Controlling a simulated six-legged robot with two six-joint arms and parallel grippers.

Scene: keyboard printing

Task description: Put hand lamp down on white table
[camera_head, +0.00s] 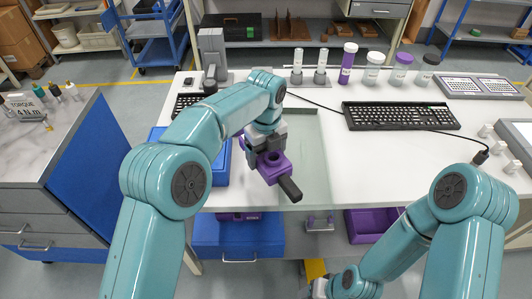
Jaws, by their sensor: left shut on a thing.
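My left gripper (266,146) is shut on the hand lamp (274,168), a purple body with a dark stub pointing toward the lower right. The lamp is over the front part of the white table (385,165), near a pale glass-like panel. I cannot tell whether its underside touches the surface. The jaws hide part of the lamp's top. My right gripper (320,289) is low at the bottom edge, below the table front, and only partly seen; its jaws are unclear.
A black keyboard (400,116) lies at the right of the table. Several white and purple bottles (373,68) stand along the back edge. A blue tray (221,163) is left of the lamp. Open blue (240,237) and purple (372,225) drawers are below the table.

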